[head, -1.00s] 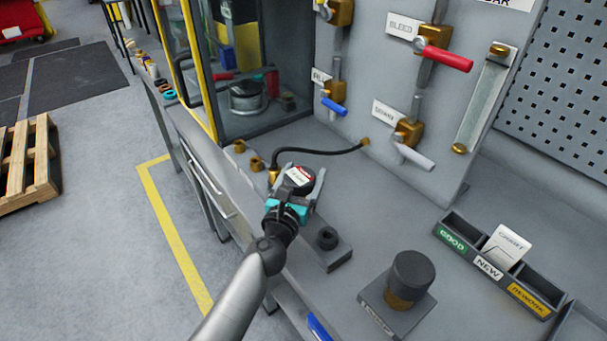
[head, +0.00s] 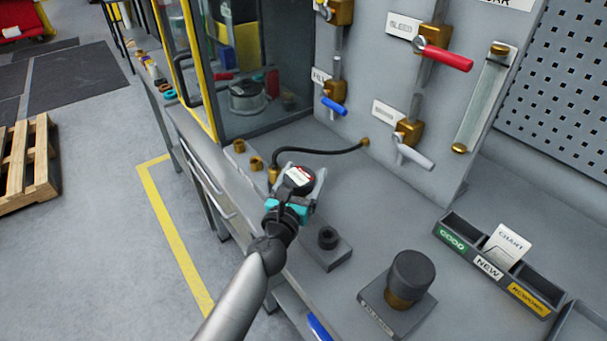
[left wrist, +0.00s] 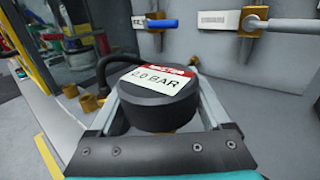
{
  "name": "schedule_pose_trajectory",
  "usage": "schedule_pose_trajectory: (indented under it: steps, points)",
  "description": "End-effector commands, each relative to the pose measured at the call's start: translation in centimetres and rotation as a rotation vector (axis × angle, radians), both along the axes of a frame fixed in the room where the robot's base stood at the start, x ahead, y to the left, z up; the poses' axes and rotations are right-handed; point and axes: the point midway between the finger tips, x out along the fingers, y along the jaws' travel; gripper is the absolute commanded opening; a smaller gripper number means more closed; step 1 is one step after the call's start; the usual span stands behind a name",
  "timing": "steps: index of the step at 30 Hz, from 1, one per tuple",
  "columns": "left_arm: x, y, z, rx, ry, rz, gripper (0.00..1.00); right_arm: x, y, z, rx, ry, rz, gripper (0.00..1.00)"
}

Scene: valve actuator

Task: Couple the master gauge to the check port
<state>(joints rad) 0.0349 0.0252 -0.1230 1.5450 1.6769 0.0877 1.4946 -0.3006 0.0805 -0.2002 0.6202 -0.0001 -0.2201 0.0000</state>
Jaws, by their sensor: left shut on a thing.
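The master gauge, a black round body with a red and white "2.0 BAR" label, is in my left gripper (head: 298,187) above the bench's front edge. The gauge shows in the head view (head: 299,177) and large in the left wrist view (left wrist: 158,98), with a finger on each side. A brass fitting (head: 273,174) at the near end of a black hose stands just beyond the gauge; it looks like the check port, but I cannot be sure. The gauge's underside is mostly hidden, so I cannot tell whether it touches the fitting. My right gripper is not in view.
Two small brass fittings (head: 256,163) stand left of the hose (head: 320,151). A grey block with a black ring (head: 328,238) and a black cylinder (head: 411,272) on a plate lie to the right. A valve panel (head: 370,70) rises behind; a sorting tray (head: 470,232) is right.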

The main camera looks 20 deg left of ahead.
Motion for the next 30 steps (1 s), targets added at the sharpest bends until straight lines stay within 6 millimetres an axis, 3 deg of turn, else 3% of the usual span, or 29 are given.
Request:
schedule_pose_trajectory:
  steps: [30]
  points:
    - [0.0, 0.0, -2.4, 0.0, -0.003, 0.0, 0.01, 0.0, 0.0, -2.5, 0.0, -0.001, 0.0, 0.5]
